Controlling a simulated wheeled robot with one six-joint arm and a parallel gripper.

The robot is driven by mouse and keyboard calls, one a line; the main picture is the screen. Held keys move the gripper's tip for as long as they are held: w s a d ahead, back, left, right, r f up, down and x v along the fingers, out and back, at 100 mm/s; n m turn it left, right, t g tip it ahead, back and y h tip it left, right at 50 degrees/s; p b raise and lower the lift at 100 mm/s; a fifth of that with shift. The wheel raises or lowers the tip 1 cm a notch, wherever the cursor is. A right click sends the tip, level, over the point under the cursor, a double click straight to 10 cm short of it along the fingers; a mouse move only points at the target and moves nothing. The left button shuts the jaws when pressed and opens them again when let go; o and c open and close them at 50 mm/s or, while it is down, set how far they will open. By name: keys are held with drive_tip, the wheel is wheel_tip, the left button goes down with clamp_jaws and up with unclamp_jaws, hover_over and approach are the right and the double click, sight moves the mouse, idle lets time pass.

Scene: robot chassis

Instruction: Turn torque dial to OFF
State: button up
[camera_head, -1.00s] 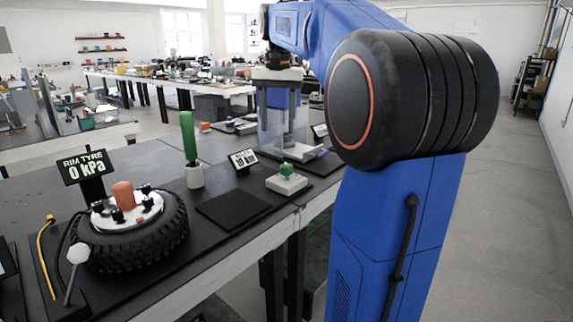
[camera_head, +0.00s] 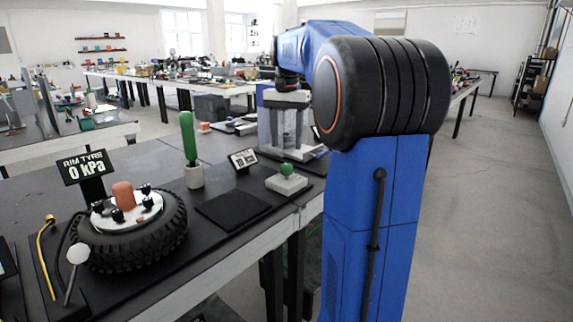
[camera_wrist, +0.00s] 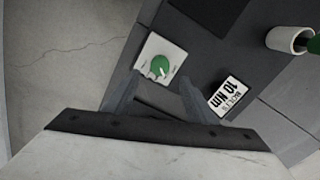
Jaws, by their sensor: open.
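The torque dial is a green knob (camera_wrist: 160,67) on a square white base (camera_wrist: 150,50), seen in the wrist view just beyond my fingertips. A pale mark shows on the knob; the lettering on the base is too small to read. In the head view the green knob (camera_head: 286,169) sits on its pale base (camera_head: 287,184) near the bench's front edge. My gripper (camera_wrist: 158,88) is open and empty, its fingers apart on either side below the knob in the picture. A sign (camera_wrist: 229,97) reading "BOLTS 10 Nm" stands beside the dial.
A black mat (camera_head: 233,210), a green-handled tool in a white holder (camera_head: 194,177) and a tyre (camera_head: 130,240) under a "RIM TYRE 0 kPa" sign (camera_head: 84,167) stand left of the dial. Floor lies past the bench edge.

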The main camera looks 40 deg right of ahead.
sight(286, 165)
wheel_tip(286, 165, down, 9)
drive_tip(key=shift+r, duration=0.2)
idle(0.3)
drive_tip(key=c, duration=1)
